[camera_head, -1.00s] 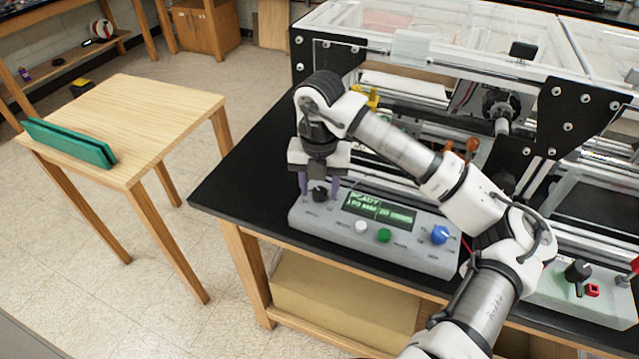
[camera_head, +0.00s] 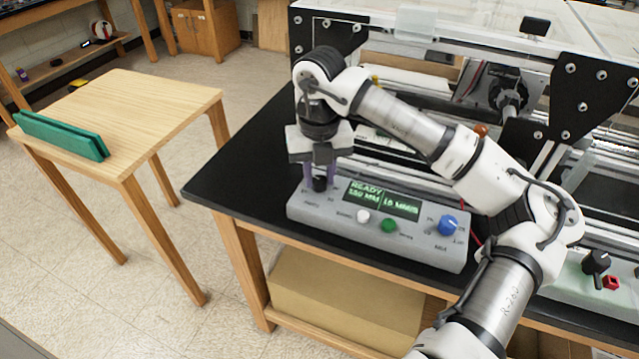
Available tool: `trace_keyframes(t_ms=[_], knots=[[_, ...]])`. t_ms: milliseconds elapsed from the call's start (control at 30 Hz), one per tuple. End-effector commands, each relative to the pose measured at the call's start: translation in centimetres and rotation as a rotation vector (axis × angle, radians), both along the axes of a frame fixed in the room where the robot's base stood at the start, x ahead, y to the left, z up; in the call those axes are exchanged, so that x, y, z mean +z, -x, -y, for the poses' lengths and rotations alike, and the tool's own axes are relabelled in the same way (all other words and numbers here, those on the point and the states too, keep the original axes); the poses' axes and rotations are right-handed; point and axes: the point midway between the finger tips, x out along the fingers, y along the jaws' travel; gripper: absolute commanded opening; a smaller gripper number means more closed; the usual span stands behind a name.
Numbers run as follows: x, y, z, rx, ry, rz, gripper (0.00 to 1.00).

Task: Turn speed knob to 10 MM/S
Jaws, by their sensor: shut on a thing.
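The grey control box (camera_head: 375,240) sits on the black bench top, with a small black knob (camera_head: 320,184) at its left end and a blue knob (camera_head: 448,225) at its right. My gripper (camera_head: 320,179) points down over the left end, its purple fingers shut on either side of the black knob. The green display (camera_head: 382,198) reads READY, with what looks like 150 MM and 10 MM/S below; the digits are small. The knob labels are too small to read surely, and the black knob's pointer cannot be made out.
A white button (camera_head: 363,216) and a green button (camera_head: 389,226) are on the box's front. The extrusion frame (camera_head: 575,100) stands behind my arm. A second panel with a black knob (camera_head: 596,262) is at right. A wooden table (camera_head: 150,110) stands left, apart from the bench.

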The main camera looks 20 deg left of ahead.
Motion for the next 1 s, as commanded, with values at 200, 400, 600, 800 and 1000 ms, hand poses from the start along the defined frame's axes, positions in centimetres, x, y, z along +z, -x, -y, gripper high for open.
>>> trace_keyframes(t_ms=[200, 400, 600, 800, 1000], knots=[[-0.54, -0.07, 0.03, 0.206, 0.001, 0.003, 0.05], [-0.39, -0.03, 0.02, 0.39, 0.0, 0.001, 0.05], [-0.24, -0.04, 0.0, 0.547, 0.0, 0.001, 0.05], [-0.15, 0.0, 0.0, 0.662, -0.001, -0.001, 0.05], [-0.06, -0.02, 0.0, 0.726, 0.0, 0.0, 0.05]])
